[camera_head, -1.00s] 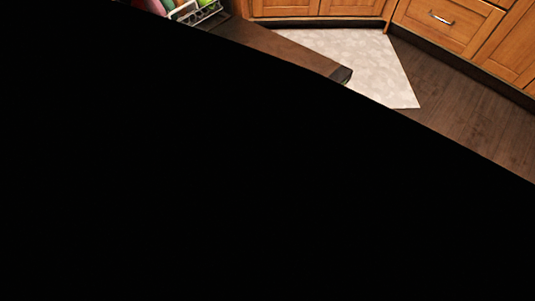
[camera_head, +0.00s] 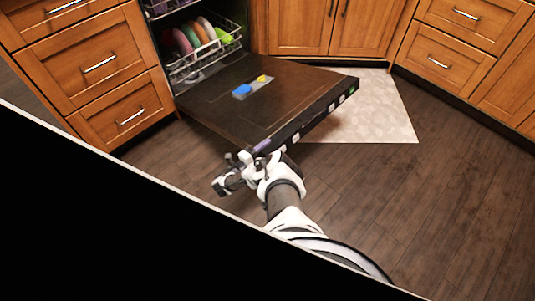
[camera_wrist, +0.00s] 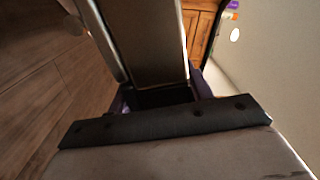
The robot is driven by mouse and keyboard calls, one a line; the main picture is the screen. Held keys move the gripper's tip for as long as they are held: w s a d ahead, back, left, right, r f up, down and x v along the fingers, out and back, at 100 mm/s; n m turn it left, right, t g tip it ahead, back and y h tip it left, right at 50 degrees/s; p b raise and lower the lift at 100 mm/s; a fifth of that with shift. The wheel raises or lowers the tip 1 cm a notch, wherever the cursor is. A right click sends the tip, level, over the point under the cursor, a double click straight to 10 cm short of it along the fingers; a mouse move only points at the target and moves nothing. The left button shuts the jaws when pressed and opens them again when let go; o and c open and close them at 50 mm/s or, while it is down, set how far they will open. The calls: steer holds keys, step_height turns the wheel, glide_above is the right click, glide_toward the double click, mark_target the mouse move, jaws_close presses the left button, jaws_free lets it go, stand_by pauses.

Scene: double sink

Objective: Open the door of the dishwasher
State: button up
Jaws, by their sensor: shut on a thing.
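The dishwasher door (camera_head: 215,112) is folded down and lies nearly flat, its dark inner face up, in the head view. A blue and yellow dispenser patch (camera_head: 250,88) shows on it. My gripper (camera_head: 252,160) is at the door's near outer edge, close to the edge strip with small white marks, and is shut on the door edge. The exact contact is partly hidden by the gripper. In the wrist view, my gripper (camera_wrist: 160,95) is close to a smooth panel; which part of the door it is, I cannot tell.
A dish rack (camera_head: 205,50) with several coloured plates shows inside the dishwasher. Wooden drawers (camera_head: 95,65) stand to the left, and wooden cabinets (camera_head: 335,25) behind and to the right. A pale rug (camera_head: 385,110) lies beyond the door. Dark floor is free at the right.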

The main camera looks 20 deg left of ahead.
steer(key=shift+w+a+r, duration=0.1)
steer(key=shift+w+r, duration=0.05)
steer(key=o, duration=1.4)
steer(key=p+v, duration=0.1)
steer(key=v, duration=1.3)
